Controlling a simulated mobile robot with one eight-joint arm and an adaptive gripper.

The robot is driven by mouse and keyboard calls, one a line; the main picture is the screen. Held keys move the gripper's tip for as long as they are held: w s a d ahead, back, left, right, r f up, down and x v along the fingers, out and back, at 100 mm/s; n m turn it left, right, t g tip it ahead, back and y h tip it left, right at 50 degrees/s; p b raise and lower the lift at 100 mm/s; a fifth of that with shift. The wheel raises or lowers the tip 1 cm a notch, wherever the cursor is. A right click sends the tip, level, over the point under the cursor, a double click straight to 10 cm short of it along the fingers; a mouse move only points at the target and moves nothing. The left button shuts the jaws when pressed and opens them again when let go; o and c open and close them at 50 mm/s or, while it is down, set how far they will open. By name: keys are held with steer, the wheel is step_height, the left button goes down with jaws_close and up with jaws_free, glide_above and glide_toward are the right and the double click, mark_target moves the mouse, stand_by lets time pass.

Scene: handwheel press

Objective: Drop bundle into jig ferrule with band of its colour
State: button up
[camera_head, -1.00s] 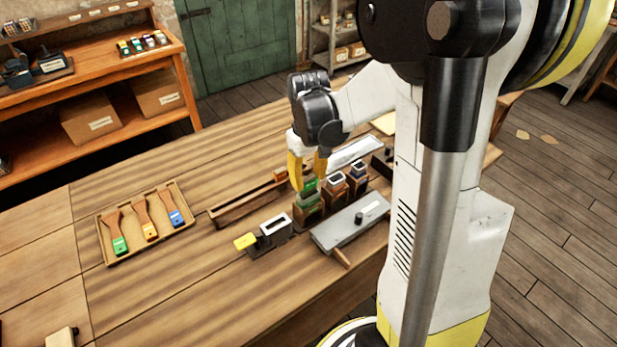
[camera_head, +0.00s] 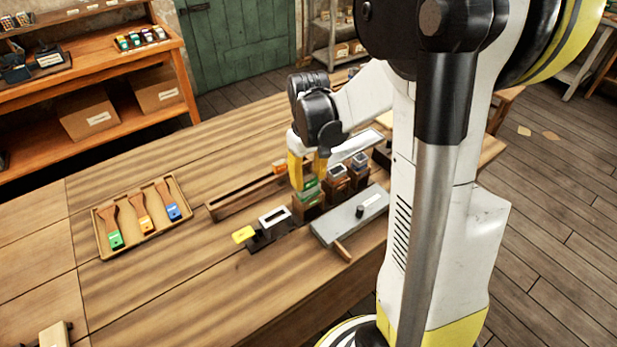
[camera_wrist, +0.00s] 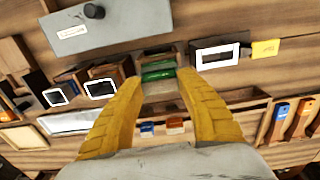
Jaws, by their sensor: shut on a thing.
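My gripper (camera_head: 309,178) is at the green-banded jig ferrule (camera_head: 309,190), the nearest in a row on wooden blocks. The orange-banded ferrule (camera_head: 336,172) and blue-banded ferrule (camera_head: 360,161) stand open beyond it. In the wrist view, my yellow fingers (camera_wrist: 160,80) are shut on a small bundle, mostly hidden between the fingertips. Green (camera_wrist: 158,66) shows just at the tips, in line with the green ferrule. I cannot tell how far the bundle sits inside it. Small blue (camera_wrist: 148,128) and orange (camera_wrist: 175,125) pieces lie by the long wooden trough (camera_head: 235,203).
A grey plate with a black knob (camera_head: 350,214) lies close in front of the jig. A dark holder with a white-rimmed opening (camera_head: 275,219) and a yellow block (camera_head: 243,234) stand left. A tray (camera_head: 105,226) holds green, orange and blue brushes.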

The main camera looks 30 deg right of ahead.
stand_by(0.4)
steer(key=o, duration=1.2)
steer(key=shift+r, duration=0.15)
step_height(320, 180, up, 12)
steer(key=shift+f, duration=0.1)
